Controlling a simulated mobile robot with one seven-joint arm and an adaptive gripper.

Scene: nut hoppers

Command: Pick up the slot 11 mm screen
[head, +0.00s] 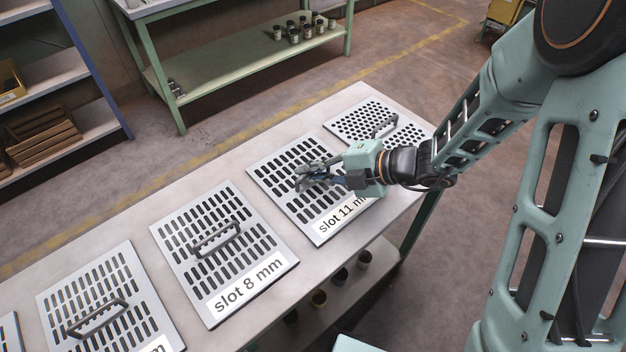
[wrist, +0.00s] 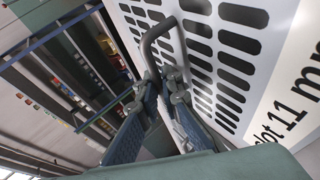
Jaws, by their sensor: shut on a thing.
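The slot 11 mm screen (head: 279,155) is a flat light-grey plate with long slots and a white label, partly cut off by my arm. It lies on the table in the head view and fills the upper right of the wrist view (wrist: 245,40). Its dark bent handle (wrist: 152,38) stands up from the plate. My gripper (head: 308,181) is over the middle of this screen. In the wrist view the gripper's fingers (wrist: 165,88) are shut on the handle near its lower end. I cannot see any gap under the screen.
The slot 8 mm screen (head: 180,233) lies to the left, with another slotted screen (head: 60,296) beyond it. A round-hole screen (head: 362,112) lies behind, close to my gripper. The table (head: 150,200) has narrow bare strips between screens. A green bench (head: 235,50) stands at the back.

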